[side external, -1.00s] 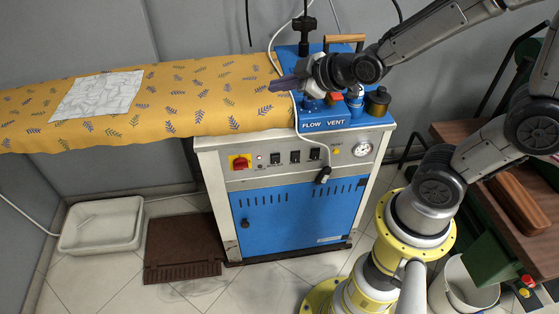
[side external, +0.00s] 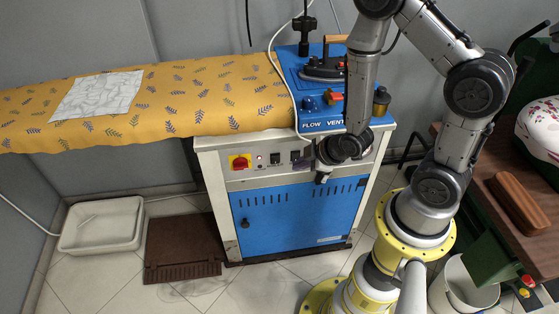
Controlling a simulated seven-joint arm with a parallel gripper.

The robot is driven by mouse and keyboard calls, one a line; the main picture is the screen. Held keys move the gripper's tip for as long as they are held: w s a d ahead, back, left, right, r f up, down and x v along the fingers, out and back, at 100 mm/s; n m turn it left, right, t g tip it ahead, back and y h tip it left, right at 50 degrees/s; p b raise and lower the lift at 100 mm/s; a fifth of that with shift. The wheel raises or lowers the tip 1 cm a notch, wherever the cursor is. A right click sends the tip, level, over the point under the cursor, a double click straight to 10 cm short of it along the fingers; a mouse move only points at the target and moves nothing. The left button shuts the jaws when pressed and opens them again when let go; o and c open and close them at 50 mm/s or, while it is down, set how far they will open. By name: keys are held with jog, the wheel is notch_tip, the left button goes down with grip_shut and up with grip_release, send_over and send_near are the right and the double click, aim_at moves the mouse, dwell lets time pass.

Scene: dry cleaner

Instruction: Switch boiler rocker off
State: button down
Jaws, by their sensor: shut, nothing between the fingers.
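The blue and white ironing unit's front panel (side external: 215,177) carries a row of black rocker switches. The left rocker (side external: 275,158) is in plain view. The middle rocker (side external: 295,156) shows close to my gripper's tip, and the right one is hidden behind my gripper. The labels are too small to read, so I cannot tell which rocker is the boiler's or how each is tilted. A small red lamp (side external: 260,157) glows left of the rockers. My gripper (side external: 301,164) is shut and empty, pointing left at the panel. I cannot tell whether it touches a rocker.
A red and yellow rotary switch (side external: 240,162) sits left of the lamp. A black plug with a cable (side external: 322,177) hangs just below my gripper. An iron (side external: 325,67) stands on the blue top. The patterned ironing board (side external: 180,105) extends left.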

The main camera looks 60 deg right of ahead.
aim_at(279, 158)
jog(key=shift+w+d+f, duration=0.6)
jog(key=shift+w+f, duration=0.6)
jog(key=shift+w, duration=0.35)
jog(key=shift+w+d+f, duration=0.55)
jog(key=shift+w+f, duration=0.7)
jog(key=shift+w, duration=0.25)
jog(key=shift+w+d+f, duration=0.6)
jog(key=shift+w+f, duration=0.6)
jog(key=shift+w, duration=0.35)
jog(key=shift+w+d+r+g, duration=0.15)
jog(key=shift+w+d+g, duration=0.1)
jog(key=shift+w+g, duration=0.05)
jog(key=shift+r, duration=0.1)
